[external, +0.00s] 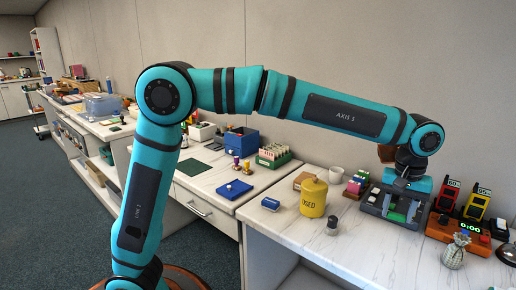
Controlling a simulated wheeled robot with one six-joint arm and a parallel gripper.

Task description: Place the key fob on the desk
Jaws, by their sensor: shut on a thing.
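My gripper (396,208) is at the right of the desk (300,232), low over its top and pointing down. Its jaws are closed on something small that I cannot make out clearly. Green and white show at the jaws (396,214), but I cannot tell whether this is the held thing or something behind it. I cannot pick out the key fob with certainty in this view; it may be hidden by the jaws.
The desk's front middle is bare.

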